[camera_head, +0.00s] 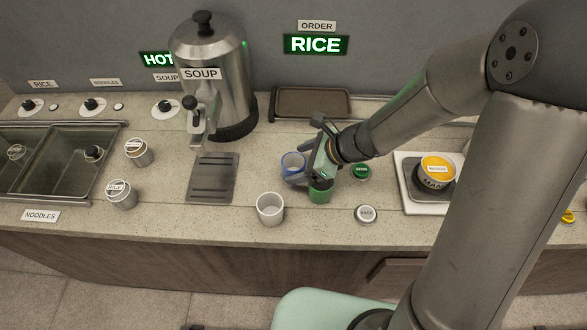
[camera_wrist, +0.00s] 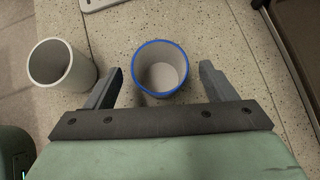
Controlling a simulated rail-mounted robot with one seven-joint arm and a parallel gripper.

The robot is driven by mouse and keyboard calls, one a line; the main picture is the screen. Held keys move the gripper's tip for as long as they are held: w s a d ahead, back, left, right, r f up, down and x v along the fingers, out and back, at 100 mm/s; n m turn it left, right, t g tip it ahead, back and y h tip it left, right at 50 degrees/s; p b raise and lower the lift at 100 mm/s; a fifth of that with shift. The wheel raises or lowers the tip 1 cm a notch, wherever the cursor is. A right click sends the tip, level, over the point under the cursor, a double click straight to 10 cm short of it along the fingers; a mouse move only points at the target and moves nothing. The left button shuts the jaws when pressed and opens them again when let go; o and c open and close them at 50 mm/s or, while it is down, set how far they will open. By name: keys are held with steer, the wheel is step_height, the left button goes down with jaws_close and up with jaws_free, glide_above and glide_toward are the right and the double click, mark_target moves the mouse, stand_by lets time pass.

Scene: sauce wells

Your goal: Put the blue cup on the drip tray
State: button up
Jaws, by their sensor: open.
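The blue cup (camera_head: 292,163) stands on the counter; in the wrist view it shows as a light cup with a blue rim (camera_wrist: 160,68). My gripper (camera_wrist: 158,80) is open, with one finger on either side of the blue cup and gaps to it. In the head view my gripper (camera_head: 311,170) is right beside the cup and hides part of it. The drip tray (camera_head: 212,178) is a grey slotted plate on the counter below the soup urn's tap, left of the cup. Nothing stands on it.
A white cup (camera_head: 270,209) stands between the drip tray and my gripper, nearer the front edge. The soup urn (camera_head: 213,75) stands behind the tray. Two lidded tins (camera_head: 121,194) stand left of the tray.

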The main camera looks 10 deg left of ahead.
steer(key=shift+a+f, duration=0.3)
steer(key=shift+f, duration=0.05)
steer(key=shift+c, duration=0.4)
steer(key=c, duration=1.1)
steer(key=shift+w+r, duration=0.1)
